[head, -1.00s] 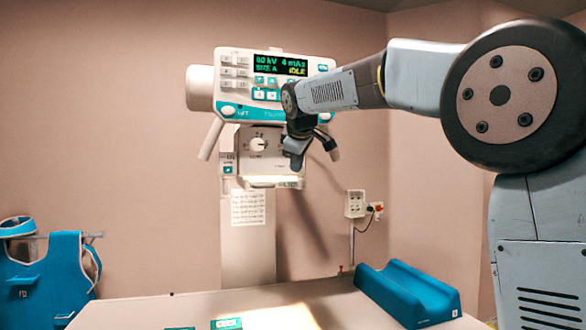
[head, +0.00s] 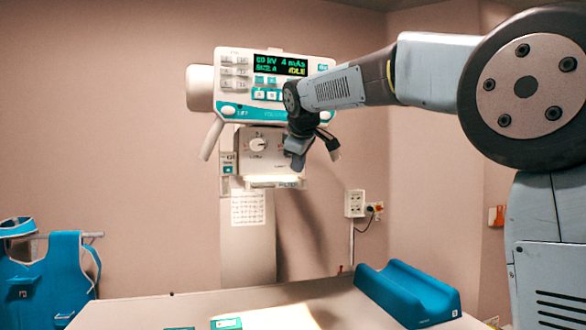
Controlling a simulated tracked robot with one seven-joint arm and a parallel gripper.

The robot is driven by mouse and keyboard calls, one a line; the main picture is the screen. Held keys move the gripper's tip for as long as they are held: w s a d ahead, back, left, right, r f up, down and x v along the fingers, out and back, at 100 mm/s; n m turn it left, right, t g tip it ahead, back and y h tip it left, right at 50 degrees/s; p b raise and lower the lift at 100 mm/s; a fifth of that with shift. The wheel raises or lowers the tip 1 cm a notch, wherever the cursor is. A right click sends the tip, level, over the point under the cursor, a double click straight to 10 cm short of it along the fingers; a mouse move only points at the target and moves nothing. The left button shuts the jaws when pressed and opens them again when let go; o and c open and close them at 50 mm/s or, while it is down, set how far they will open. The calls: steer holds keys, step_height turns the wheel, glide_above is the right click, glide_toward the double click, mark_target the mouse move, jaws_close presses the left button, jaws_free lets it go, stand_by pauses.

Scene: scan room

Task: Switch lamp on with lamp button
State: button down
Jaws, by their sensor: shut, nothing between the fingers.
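The x-ray tube head has a control panel (head: 275,80) with a lit display reading 80 kV, 4 mAs, size A, IDLE. Below it is the white collimator box (head: 258,146) with a round knob (head: 258,145) on its face. A small teal button (head: 228,169) sits on a strip at the box's left side; I cannot read whether it is the lamp button. My gripper (head: 297,163) is shut and empty, in front of the right part of the box, hiding that part. A bright patch of light (head: 265,318) lies on the table.
The table (head: 130,312) is below, with a blue trough-shaped cushion (head: 408,293) at its right and a small teal-and-white box (head: 226,324) at the front. A wall socket (head: 355,203) and blue aprons (head: 50,265) are at the sides.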

steer(key=shift+s, duration=0.1)
steer(key=shift+s+d, duration=0.25)
steer(key=shift+s, duration=0.5)
steer(key=shift+s+d, duration=0.2)
steer(key=shift+s, duration=0.6)
steer(key=shift+s+d, duration=0.25)
steer(key=shift+s, duration=0.5)
steer(key=s+d+f+m+g, duration=0.2)
steer(key=s+d+f+m, duration=0.5)
steer(key=s+d+f, duration=0.6)
steer(key=s+d+f+m, duration=0.3)
steer(key=s+f, duration=0.4)
steer(key=s, duration=0.2)
steer(key=s+d+f+m+g, duration=0.1)
steer(key=s+d+f+m, duration=0.2)
steer(key=s+f, duration=0.4)
steer(key=s+d, duration=0.1)
steer(key=s, duration=0.2)
steer(key=shift+h, duration=0.3)
